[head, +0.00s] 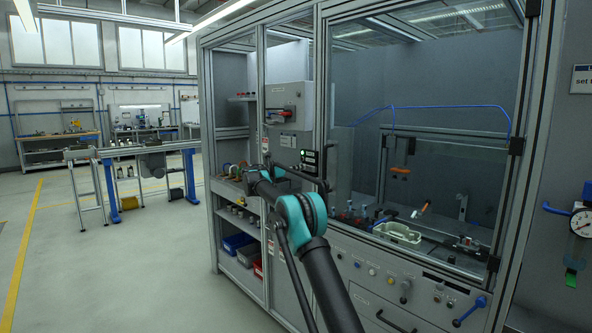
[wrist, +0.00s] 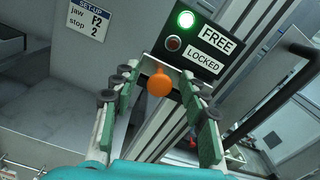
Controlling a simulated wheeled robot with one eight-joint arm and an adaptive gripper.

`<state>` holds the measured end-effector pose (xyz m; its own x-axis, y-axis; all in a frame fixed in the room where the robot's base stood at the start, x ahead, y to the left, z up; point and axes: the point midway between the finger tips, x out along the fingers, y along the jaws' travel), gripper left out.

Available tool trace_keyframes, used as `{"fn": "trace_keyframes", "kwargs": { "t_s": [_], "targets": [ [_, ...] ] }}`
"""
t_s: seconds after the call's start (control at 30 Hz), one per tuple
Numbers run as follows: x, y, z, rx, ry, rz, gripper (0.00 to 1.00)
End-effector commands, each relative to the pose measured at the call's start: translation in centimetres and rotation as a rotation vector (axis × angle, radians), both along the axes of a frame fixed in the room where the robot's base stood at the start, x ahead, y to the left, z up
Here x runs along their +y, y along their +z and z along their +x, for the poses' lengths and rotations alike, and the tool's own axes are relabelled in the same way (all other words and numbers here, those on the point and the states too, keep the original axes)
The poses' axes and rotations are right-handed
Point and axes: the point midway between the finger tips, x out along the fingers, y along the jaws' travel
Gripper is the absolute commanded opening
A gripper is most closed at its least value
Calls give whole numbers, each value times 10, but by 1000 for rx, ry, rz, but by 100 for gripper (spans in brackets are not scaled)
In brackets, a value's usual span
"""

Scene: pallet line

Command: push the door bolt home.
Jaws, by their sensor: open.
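The door bolt's orange knob (wrist: 158,84) shows in the wrist view, just below the indicator box. My gripper (wrist: 160,88) is open, with one green-padded finger to the left of the knob and one to its right. Gaps show between the knob and both fingers, and I cannot tell the depth between them. The indicator box (wrist: 197,43) has a lit green lamp beside FREE and a dark lamp beside LOCKED. In the head view the indicator box (head: 309,158) sits on the cabinet frame, and my arm hides the bolt there.
The glazed cabinet door (head: 455,75) is right of the box, with a black handle (head: 322,183) beside its frame. A grey switch box (head: 287,108) is above. Shelves with bins (head: 238,243) stand left. Open floor (head: 120,270) lies further left.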

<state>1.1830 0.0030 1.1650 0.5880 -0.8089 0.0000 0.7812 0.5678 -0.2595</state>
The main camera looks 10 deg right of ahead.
Motion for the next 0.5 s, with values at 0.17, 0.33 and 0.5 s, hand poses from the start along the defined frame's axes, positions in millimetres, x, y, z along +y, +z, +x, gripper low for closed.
{"fn": "trace_keyframes", "kwargs": {
  "t_s": [0.17, 0.33, 0.5],
  "targets": [
    [0, 0, 0, 0, 0, 0, 33],
    [0, 0, 0, 0, 0, 0, 12],
    [0, 0, 0, 0, 0, 0, 0]
  ]
}}
